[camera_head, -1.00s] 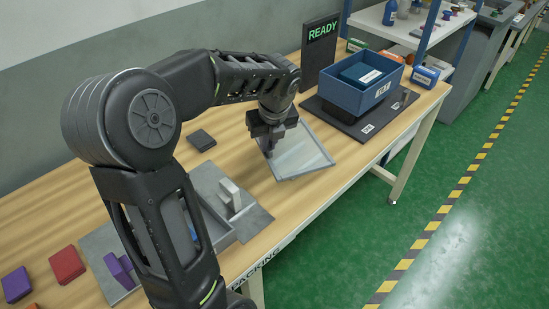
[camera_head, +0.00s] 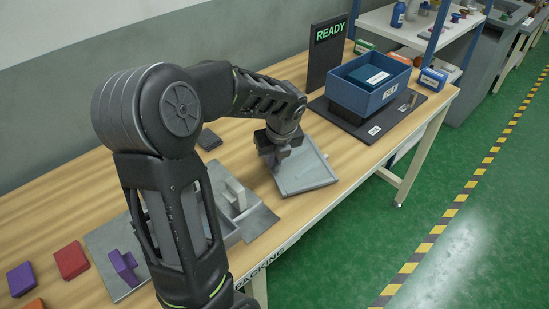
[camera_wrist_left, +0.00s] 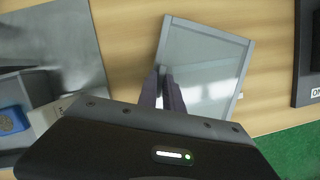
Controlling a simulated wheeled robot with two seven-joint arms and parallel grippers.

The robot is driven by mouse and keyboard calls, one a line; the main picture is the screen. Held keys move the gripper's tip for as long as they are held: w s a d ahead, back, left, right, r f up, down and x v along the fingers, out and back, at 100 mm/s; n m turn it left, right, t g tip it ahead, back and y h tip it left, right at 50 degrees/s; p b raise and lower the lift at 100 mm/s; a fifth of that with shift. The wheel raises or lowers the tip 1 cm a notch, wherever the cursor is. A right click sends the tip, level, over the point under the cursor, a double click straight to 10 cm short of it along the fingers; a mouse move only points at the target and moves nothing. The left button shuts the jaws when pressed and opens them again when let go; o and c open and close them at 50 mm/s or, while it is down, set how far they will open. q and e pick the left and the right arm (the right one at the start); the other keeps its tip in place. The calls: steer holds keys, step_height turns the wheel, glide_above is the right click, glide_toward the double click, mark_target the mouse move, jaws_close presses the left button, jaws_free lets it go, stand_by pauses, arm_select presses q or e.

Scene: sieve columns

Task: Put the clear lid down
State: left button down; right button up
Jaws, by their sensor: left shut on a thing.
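The clear lid (camera_head: 308,172), a see-through pane in a grey frame, lies about level at the tabletop to the right of the grey plate. I cannot tell whether it fully touches the wood. It also shows in the left wrist view (camera_wrist_left: 205,62), over bare wood. My left gripper (camera_head: 275,157) points down at the lid's left edge and is shut on it. Its fingers show in the left wrist view (camera_wrist_left: 166,85), overlapping that edge. The exact grip point is partly hidden by the fingers and wrist. My right gripper is in neither view.
A grey plate (camera_head: 262,219) with a pale upright block (camera_head: 235,192) lies left of the lid. Red (camera_head: 71,260) and purple (camera_head: 21,279) blocks lie far left. The table's front edge is near.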

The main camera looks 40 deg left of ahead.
arm_select(q)
steer(key=c, duration=2)
jaws_free()
steer(key=shift+f, duration=0.15)
steer(key=o, duration=0.5)
steer(key=v, duration=1.2)
steer(key=shift+p, duration=0.3)
